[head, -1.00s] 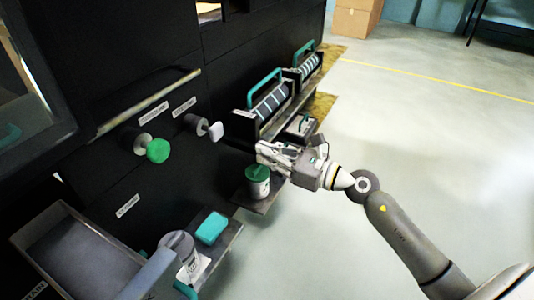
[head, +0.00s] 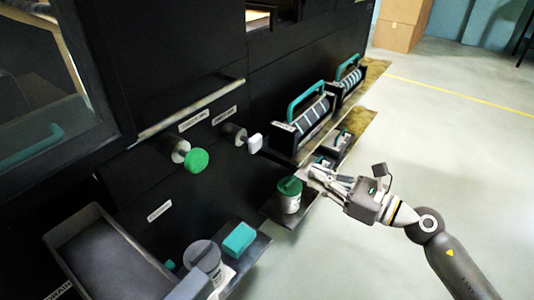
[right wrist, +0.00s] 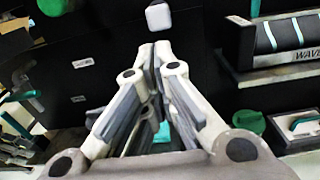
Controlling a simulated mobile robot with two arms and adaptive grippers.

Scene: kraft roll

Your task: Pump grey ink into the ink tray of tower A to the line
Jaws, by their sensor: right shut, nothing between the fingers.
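A white can with a grey lid (head: 204,256) stands on a low shelf at the bottom of the head view. A can with a green lid (head: 288,196) stands on another shelf to its right. An open grey tray (head: 78,222) is at the lower left; I cannot tell whether it is tower A's ink tray. No ink line is readable. My right gripper (head: 310,176) is shut and empty, just right of and above the green-lidded can. Its fingers (right wrist: 154,55) meet in the right wrist view, where the green lid (right wrist: 249,121) is to their right. My left gripper is not seen.
A green knob (head: 197,160) and a white knob (head: 255,143) stick out of the black machine front. Teal-handled roller units (head: 303,125) stand on shelves beyond. A teal block (head: 239,239) lies beside the grey-lidded can. The floor at right is clear.

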